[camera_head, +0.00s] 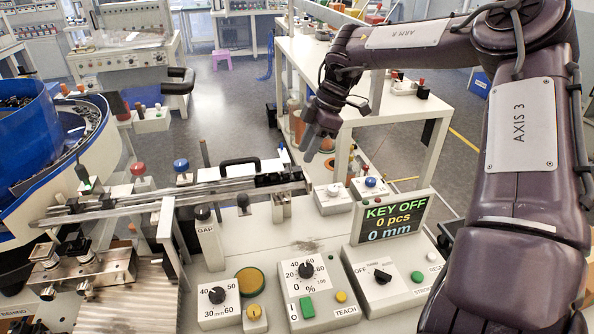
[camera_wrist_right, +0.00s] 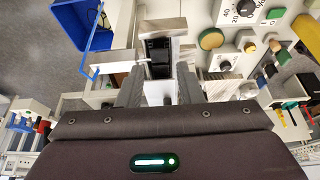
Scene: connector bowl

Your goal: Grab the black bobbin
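My right gripper (camera_head: 318,142) hangs past the back right of the machine panel, fingers pointing down. In the right wrist view its fingers (camera_wrist_right: 160,92) are apart. A black, roughly cylindrical part (camera_wrist_right: 158,58) shows beyond the gap between them, with white surfaces around it; I cannot tell whether it is the black bobbin. Nothing is visibly gripped. Orange-brown spool-like pieces (camera_head: 298,122) stand just left of the gripper in the head view, partly hidden by it. No clearly black bobbin can be made out there. My left gripper is not in view.
The machine panel (camera_head: 235,238) carries dials, buttons and a display (camera_head: 391,218) reading KEY OFF. A metal rail (camera_head: 170,197) crosses its back. A white-topped table (camera_head: 340,75) stands behind my right arm. A blue and white bowl feeder (camera_head: 60,150) is at the left.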

